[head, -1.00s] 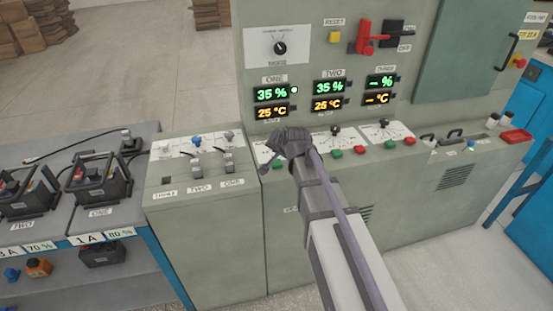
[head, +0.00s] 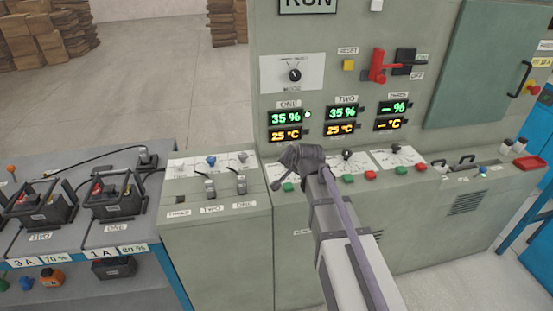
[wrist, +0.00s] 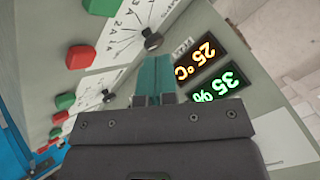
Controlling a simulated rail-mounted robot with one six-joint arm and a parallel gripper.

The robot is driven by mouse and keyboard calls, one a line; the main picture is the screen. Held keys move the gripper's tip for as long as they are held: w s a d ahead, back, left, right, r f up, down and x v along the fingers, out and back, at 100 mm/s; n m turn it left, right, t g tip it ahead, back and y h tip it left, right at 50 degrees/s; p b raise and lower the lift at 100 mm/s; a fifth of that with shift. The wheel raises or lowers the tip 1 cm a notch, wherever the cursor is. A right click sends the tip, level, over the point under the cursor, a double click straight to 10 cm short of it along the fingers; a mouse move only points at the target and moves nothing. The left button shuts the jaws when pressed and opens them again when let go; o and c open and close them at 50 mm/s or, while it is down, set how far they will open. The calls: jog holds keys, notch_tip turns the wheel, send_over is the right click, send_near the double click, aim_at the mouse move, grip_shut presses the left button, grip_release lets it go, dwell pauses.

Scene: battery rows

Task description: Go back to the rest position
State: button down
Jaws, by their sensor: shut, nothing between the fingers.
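My gripper (wrist: 153,80) shows in the wrist view with its two teal fingers together and nothing between them. In the head view my gripper (head: 280,180) is at the end of my arm, in front of the left dial of the green-grey control cabinet (head: 300,235). In the wrist view a black knob (wrist: 152,39) on a white dial plate is just beyond the fingertips. I cannot tell whether they touch. The displays for ONE read 35 % (head: 286,118) and 25 °C (head: 286,134).
A bench (head: 95,235) with black batteries (head: 113,200) stands at the left. A lower box with switches (head: 240,185) adjoins the cabinet. A red lever (head: 377,68) sticks out of the upper panel. Cardboard boxes (head: 55,40) stand on open floor behind.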

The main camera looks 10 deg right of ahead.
jog(key=shift+s+f+n, duration=0.15)
jog(key=shift+n, duration=0.15)
jog(key=s+f+n+g, duration=0.2)
jog(key=s+n+g, duration=0.1)
jog(key=s, duration=0.9)
jog(key=s+f+n+g+h, duration=0.1)
jog(key=s+n+g, duration=0.3)
jog(key=s, duration=0.8)
jog(key=shift+s+a+f+g+p, duration=0.15)
jog(key=shift+a+f+g+p, duration=0.35)
jog(key=shift+g, duration=0.6)
jog(key=shift+d+f, duration=0.1)
jog(key=shift+d, duration=0.1)
